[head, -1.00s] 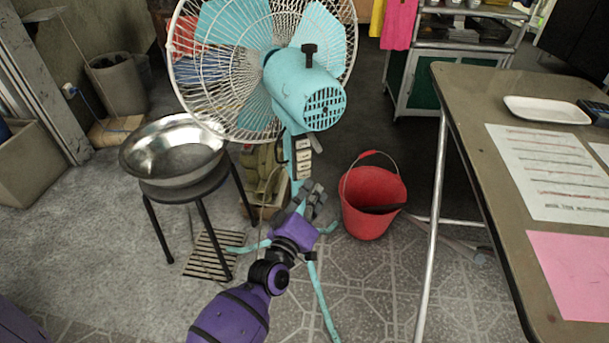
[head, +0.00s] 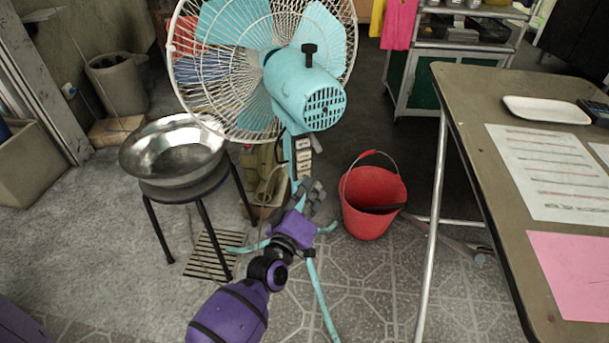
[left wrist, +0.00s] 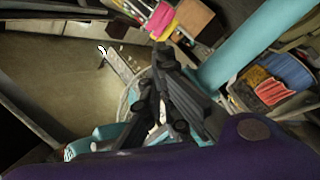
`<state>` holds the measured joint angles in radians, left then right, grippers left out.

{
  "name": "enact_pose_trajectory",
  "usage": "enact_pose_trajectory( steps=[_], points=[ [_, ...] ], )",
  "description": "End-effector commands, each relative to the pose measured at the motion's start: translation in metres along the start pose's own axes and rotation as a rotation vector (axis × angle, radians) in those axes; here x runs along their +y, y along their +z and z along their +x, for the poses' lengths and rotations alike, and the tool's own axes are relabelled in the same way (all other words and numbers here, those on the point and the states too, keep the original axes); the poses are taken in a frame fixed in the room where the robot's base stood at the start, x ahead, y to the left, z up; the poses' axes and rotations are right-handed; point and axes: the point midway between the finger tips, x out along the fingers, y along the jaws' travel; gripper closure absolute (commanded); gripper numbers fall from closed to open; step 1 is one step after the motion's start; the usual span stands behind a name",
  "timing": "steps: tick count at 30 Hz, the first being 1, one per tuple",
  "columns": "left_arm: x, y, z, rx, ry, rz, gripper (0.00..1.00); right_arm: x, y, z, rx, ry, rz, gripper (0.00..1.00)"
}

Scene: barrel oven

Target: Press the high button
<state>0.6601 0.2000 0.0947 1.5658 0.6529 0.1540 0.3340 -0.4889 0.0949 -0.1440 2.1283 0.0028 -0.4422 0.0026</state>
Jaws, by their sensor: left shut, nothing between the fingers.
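A teal fan (head: 308,88) with a white wire cage stands at the centre of the head view. Its control panel (head: 303,157) on the post carries several pale buttons in a vertical column. The labels are too small to read, so I cannot tell which is the high button. My left gripper (head: 316,189) is shut and empty, just below the panel, with its fingers pointing up; I see no contact with a button. The dark fingers also show in the left wrist view (left wrist: 163,66), near a teal post (left wrist: 245,50). My right gripper is not in view.
A metal basin (head: 172,150) sits on a dark stool left of the fan. A red bucket (head: 372,198) stands on the floor to the right. A table (head: 470,95) with papers and a white tray (head: 546,109) fills the right side.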

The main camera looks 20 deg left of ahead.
Motion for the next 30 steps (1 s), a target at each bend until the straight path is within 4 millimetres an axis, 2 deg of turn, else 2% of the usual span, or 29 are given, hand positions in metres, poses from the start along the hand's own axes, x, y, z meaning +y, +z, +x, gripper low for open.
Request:
enact_pose_trajectory(
  steps=[30],
  points=[
    [-0.0045,-0.0042,0.0057,0.0,0.0,0.0,1.0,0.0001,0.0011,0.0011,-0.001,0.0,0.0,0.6]
  ],
)
